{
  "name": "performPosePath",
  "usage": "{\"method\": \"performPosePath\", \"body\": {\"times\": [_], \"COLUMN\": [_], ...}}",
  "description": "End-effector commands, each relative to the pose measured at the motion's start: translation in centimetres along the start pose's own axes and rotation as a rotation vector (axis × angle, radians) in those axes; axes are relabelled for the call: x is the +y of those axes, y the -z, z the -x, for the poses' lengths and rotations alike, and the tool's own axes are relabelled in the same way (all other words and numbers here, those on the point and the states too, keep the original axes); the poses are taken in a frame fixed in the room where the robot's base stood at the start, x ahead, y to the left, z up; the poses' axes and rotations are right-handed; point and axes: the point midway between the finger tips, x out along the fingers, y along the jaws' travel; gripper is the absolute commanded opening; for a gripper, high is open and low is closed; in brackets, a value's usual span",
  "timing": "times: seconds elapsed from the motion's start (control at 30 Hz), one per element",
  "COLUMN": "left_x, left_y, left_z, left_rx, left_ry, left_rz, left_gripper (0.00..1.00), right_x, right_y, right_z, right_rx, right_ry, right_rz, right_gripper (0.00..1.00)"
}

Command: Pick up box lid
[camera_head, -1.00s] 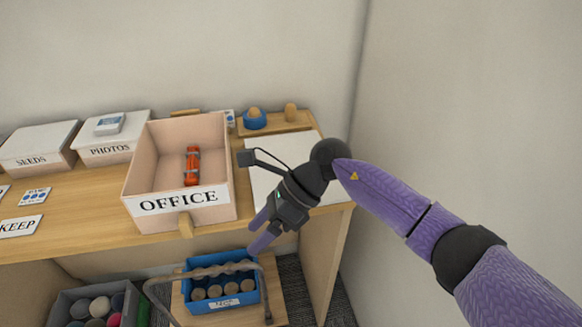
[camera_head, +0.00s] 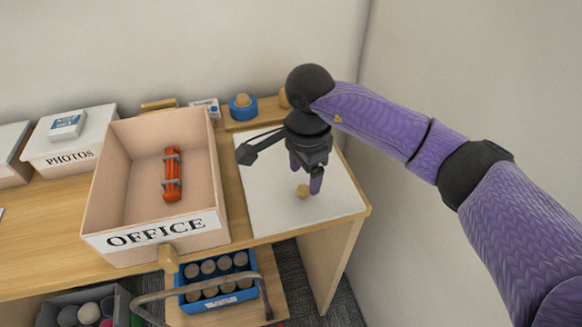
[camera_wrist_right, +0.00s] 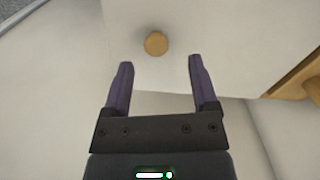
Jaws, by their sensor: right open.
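The box lid (camera_head: 268,205) is a flat white panel with a small round wooden knob (camera_head: 303,191). It lies on the wooden table to the right of the open pink OFFICE box (camera_head: 207,232). My right gripper (camera_head: 306,180) is open and points down over the lid, close to the knob. In the right wrist view the lid (camera_wrist_right: 215,40) fills much of the picture, and the knob (camera_wrist_right: 156,43) sits just beyond the open fingertips (camera_wrist_right: 160,65), between their lines. Nothing is between the fingers. My left gripper is not in view.
An orange-red item (camera_head: 172,175) lies in the OFFICE box. The closed PHOTOS box (camera_head: 50,151) stands at left. A wooden tray (camera_head: 265,118) with a blue ring (camera_head: 243,107) is behind the lid. A wall rises at right.

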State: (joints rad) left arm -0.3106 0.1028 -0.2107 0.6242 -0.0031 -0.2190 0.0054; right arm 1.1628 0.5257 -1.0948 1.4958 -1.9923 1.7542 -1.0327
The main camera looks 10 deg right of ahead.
Motion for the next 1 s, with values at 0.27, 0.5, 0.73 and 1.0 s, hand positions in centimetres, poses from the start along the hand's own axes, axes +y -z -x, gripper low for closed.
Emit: {"method": "performPosePath", "body": {"times": [0.27,0.5,0.73,1.0], "left_x": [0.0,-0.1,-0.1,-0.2], "left_y": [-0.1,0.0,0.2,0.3], "left_z": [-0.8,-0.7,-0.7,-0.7], "left_rx": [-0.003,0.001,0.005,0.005], "left_ry": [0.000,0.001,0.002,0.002], "left_rz": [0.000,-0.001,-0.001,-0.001], "left_gripper": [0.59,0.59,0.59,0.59], "right_x": [0.3,0.3,0.3,0.3], "right_y": [-0.2,-0.2,-0.2,-0.2], "right_z": [-4.1,-4.0,-4.0,-4.0], "right_rx": [-0.002,-0.002,-0.002,-0.002], "right_ry": [0.000,0.001,0.000,0.001], "right_rz": [0.000,0.000,0.000,0.000], "right_gripper": [0.75,0.60,0.12,0.00]}}
